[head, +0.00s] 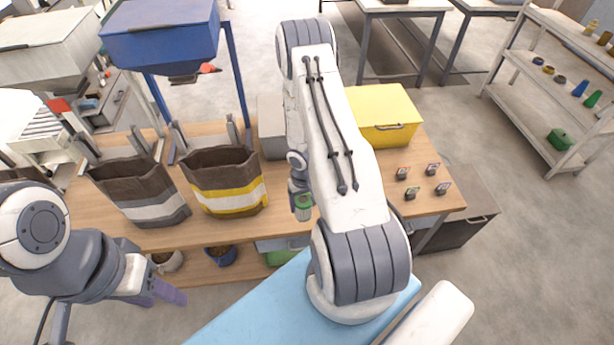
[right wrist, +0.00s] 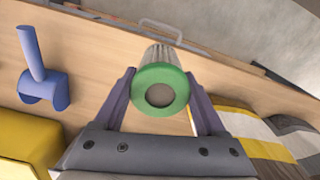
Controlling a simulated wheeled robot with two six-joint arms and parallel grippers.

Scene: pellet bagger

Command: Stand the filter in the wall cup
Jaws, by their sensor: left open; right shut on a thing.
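The filter has a green end ring and a grey ribbed body. It sits between the fingers of my right gripper (right wrist: 160,80), which is shut on it. In the right wrist view the filter (right wrist: 158,92) points its green ring at the camera. In the head view the filter (head: 303,208) hangs at the bench's front edge, partly hidden by my arm. My left gripper (head: 157,294) is open and empty at the lower left, in front of the bench. I cannot pick out the wall cup for certain; a blue round piece with a rod (right wrist: 48,88) shows in the right wrist view.
Two striped bags (head: 140,190) (head: 228,185) stand on the wooden bench (head: 270,232), left of the filter. A blue hopper (head: 160,38) stands behind them. A yellow box (head: 382,115) and several small dark blocks (head: 410,193) are at the right. My right arm hides the bench's middle.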

